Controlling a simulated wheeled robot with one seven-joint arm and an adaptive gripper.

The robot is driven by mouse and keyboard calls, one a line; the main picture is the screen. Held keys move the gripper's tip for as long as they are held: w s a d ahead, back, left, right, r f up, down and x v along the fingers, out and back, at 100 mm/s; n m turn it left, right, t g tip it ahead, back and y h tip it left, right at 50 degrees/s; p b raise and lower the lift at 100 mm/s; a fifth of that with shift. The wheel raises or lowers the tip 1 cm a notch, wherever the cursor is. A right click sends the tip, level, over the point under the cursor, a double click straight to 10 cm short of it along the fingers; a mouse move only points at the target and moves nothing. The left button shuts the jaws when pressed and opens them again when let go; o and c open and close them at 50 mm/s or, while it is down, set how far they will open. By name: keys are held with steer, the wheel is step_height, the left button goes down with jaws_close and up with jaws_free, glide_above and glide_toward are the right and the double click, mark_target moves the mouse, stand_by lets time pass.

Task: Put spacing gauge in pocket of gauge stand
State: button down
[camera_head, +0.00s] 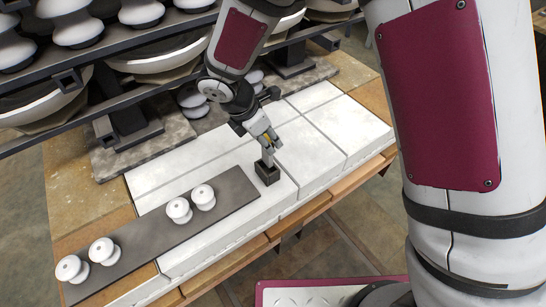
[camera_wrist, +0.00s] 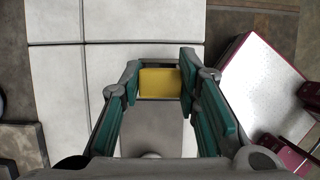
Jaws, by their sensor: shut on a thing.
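The gauge stand (camera_head: 267,176) is a small black block on the white slabs, directly below the gripper. The gauge's lower end meets the top of the stand in the head view. I cannot tell how deep it sits in the pocket.
A dark strip (camera_head: 150,243) with several white insulators lies left of the stand, its end close to it. Dark shelving (camera_head: 110,85) with stacked insulators stands behind. White slabs (camera_head: 345,120) to the right are clear. The table's wooden front edge (camera_head: 330,203) is near.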

mark_target(267, 154)
steer(key=shift+f, duration=2.85)
steer(key=shift+f, duration=0.1)
steer(key=shift+f, duration=0.15)
steer(key=c, duration=1.2)
jaws_free()
steer(key=shift+r, duration=0.35)
steer(key=v, duration=1.2)
